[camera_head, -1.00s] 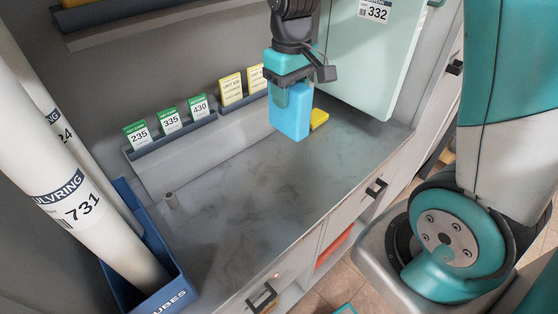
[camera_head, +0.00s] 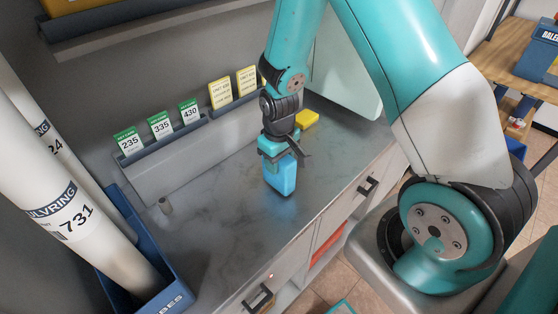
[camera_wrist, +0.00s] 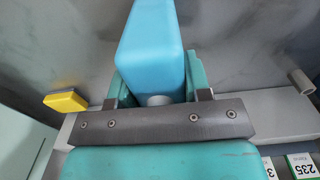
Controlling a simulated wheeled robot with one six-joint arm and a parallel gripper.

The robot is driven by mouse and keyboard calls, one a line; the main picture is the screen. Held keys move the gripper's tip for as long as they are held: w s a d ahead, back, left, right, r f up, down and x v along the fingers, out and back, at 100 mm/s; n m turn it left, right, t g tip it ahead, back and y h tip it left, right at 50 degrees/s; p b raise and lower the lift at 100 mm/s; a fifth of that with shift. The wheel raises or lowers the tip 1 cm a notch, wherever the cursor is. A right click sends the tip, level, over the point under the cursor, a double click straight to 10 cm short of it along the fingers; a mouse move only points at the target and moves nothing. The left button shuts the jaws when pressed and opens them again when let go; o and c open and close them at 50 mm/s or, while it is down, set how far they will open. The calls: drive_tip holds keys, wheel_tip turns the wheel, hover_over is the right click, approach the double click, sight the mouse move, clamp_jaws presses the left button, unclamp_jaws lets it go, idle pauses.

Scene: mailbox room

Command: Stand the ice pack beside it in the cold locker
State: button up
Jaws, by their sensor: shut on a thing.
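The ice pack is a light blue block (camera_head: 281,177), held upright just over or on the grey counter (camera_head: 225,220); I cannot tell if it touches. My gripper (camera_head: 280,158) is shut on its upper part, with the fingers on either side. In the wrist view the ice pack (camera_wrist: 152,50) sits between the teal fingers of my gripper (camera_wrist: 155,85). I see no open cold locker in these views; a pale green panel (camera_head: 350,75) stands behind my arm, partly hidden.
A yellow block (camera_head: 307,118) lies on the counter behind my gripper. Green-topped cards (camera_head: 160,125) and yellow cards (camera_head: 221,93) stand in racks along the wall. A small grey peg (camera_head: 165,205) and a blue bin (camera_head: 180,297) with white tubes are at left. The counter's front middle is clear.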

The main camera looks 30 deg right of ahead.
drive_tip(key=shift+f, duration=0.3)
drive_tip(key=shift+f, duration=0.2)
drive_tip(key=o, duration=1.1)
drive_tip(key=shift+o, duration=0.2)
drive_tip(key=shift+r, duration=0.1)
